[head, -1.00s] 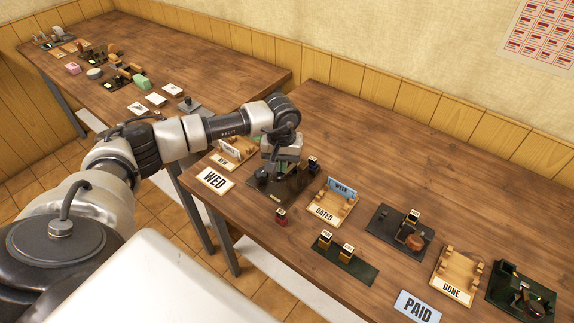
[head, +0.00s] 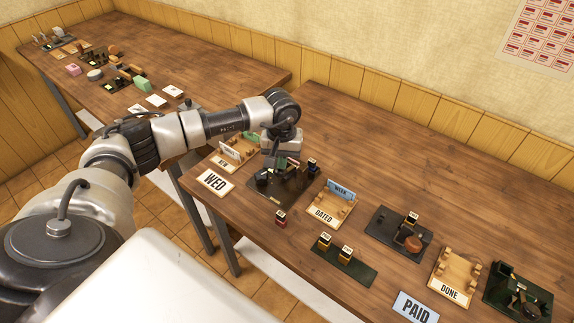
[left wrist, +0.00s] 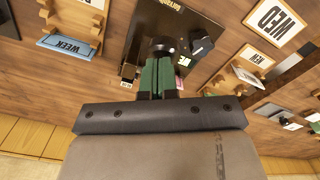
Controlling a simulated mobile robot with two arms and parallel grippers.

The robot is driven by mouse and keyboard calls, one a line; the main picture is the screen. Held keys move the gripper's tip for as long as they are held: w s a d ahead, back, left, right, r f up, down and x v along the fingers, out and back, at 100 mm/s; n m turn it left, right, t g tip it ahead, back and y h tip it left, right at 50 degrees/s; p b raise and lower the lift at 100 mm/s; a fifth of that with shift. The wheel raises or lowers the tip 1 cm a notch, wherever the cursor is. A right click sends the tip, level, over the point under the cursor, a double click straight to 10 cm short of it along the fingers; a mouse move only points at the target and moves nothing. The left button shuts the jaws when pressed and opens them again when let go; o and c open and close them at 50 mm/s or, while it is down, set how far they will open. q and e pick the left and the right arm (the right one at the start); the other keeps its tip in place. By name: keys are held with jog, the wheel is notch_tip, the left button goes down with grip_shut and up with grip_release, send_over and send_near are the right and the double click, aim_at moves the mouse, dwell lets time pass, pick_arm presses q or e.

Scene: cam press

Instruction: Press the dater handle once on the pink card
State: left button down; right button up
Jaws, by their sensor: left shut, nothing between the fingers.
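The dater stands on a black base plate (head: 277,195) near the front left of the near table. The plate also shows in the left wrist view (left wrist: 143,25), with a round black knob (left wrist: 161,46) and a black block (left wrist: 202,45) on it. My left gripper (head: 279,166) is over the dater, its fingers shut and empty. In the left wrist view the green fingers reach toward the knob and overlap it; I cannot tell whether they touch. A small pinkish sliver (left wrist: 181,86) beside the fingers may be the pink card; the rest is hidden. My right gripper is not in view.
A WED card (head: 214,181) lies left of the dater, and a wooden DATED holder (head: 327,213) with a blue WEEK card stands to its right. The table's back middle is clear.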

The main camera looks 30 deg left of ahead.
pick_arm(q)
jog(key=shift+r+p, duration=0.45)
jog(key=shift+r, duration=0.7)
notch_tip(320, 180, up, 5)
jog(key=shift+f+p, duration=0.1)
jog(key=shift+p, duration=1.1)
